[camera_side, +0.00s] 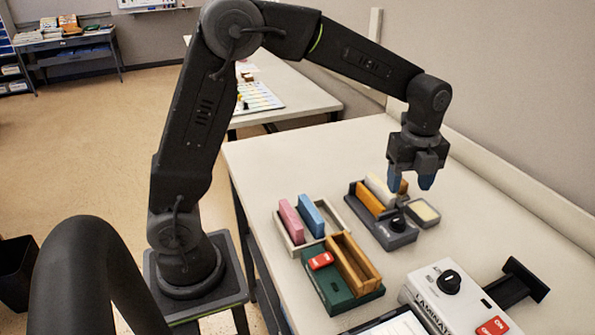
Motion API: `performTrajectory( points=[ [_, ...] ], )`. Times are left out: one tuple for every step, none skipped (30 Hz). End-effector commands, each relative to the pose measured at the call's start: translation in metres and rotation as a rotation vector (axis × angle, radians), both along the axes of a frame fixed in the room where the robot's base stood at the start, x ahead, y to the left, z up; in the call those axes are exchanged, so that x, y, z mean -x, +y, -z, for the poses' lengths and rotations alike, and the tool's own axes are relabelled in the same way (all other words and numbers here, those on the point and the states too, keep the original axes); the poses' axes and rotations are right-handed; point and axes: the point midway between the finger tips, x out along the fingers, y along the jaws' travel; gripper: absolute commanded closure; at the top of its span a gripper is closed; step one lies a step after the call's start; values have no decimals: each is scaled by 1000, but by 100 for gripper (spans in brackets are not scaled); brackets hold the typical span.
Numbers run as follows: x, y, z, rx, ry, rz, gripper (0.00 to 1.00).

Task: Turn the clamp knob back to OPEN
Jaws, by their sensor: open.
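A dark grey fixture (401,241) stands on the table with an orange block (370,199) and a cream block (380,189) in it. A small dark knob (398,222) sits on its front part, and I take it for the clamp knob. Its markings are too small to read, so I cannot tell which way it is set.
A white laminator (423,294) with its own black knob (448,281) and red labels stands at front right. A tray (297,246) holds pink and blue blocks. A green base (333,295) carries an orange frame and a red piece. A pale-topped box (425,211) is beside the fixture.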

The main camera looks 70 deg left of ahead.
Motion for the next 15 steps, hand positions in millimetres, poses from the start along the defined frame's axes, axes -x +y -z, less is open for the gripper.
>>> performTrajectory(
  points=[
    [-1,0,-11,0,-5,0,43],
    [-1,0,-17,0,-4,0,43],
    [-1,0,-24,0,-5,-1,43],
    [-1,0,-30,0,-4,-1,43],
    [0,0,-36,0,-5,-1,43],
    [0,0,-44,0,-5,-1,43],
    [0,-1,-47,-4,-1,-3,43],
    [0,-6,-43,-28,13,-20,43],
    [-1,-11,-40,-54,21,-44,43],
    [-1,-14,-40,-74,27,-63,43],
    [-1,-17,-39,-95,28,-82,43],
    [-1,-21,-38,-121,33,-108,43],
    [-2,-24,-37,-142,34,-129,43],
    [-2,-26,-37,-163,33,-148,43],
    [-3,-30,-36,-191,33,-175,43]
  ],
)
